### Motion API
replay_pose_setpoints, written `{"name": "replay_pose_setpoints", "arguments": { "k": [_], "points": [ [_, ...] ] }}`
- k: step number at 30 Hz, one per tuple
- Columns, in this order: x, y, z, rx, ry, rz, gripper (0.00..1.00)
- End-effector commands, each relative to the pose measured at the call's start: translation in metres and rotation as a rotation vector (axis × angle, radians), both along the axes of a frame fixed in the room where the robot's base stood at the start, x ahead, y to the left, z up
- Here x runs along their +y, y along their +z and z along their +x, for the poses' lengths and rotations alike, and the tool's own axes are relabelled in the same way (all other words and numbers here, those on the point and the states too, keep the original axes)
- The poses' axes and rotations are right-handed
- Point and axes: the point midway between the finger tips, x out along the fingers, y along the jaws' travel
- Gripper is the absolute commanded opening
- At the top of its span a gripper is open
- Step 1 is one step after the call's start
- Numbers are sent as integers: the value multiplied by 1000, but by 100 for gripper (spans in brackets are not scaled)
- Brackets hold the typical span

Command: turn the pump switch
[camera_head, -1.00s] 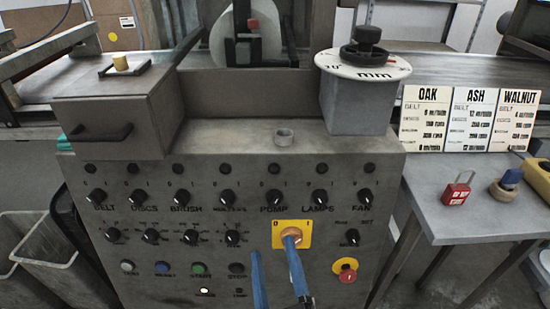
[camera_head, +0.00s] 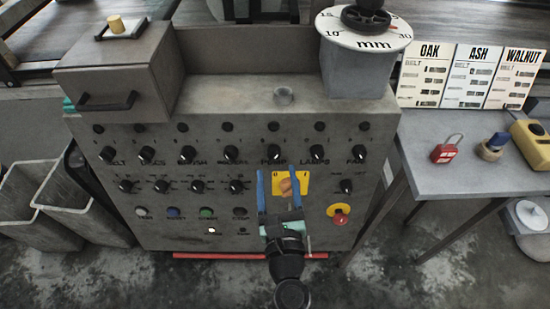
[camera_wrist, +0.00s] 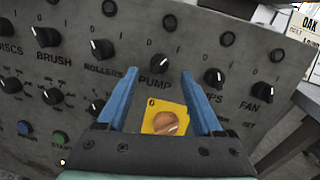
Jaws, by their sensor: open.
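The pump switch is a black knob with a white mark (camera_head: 274,153), in the upper knob row of the grey control panel (camera_head: 330,120). In the wrist view the pump knob (camera_wrist: 158,63) sits above its PUMP label, centred just beyond the fingertips. My gripper (camera_head: 276,171) has two blue fingers, open and empty, pointing up at the panel below the pump knob. In the wrist view my gripper (camera_wrist: 159,72) has its fingertips either side of the PUMP label. Contact with the knob cannot be told.
A yellow plate with an orange rotary switch (camera_head: 286,186) shows between and behind the fingers. Lamps (camera_wrist: 213,77) and rollers (camera_wrist: 102,49) knobs flank the pump knob. A red emergency button (camera_head: 340,218) is lower right. A side table (camera_head: 450,180) holds a red padlock (camera_head: 445,150).

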Motion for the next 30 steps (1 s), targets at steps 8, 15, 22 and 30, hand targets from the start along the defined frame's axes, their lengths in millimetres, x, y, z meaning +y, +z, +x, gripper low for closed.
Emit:
{"name": "replay_pose_setpoints", "arguments": {
  "k": [8, 15, 22, 30],
  "points": [
    [4, 0, 36, -1, 1, -1, 67],
    [4, 0, 43, 0, 1, -1, 67],
    [4, 0, 43, 0, 1, -1, 60],
    [4, 0, 42, 0, 1, -1, 12]
  ]
}}
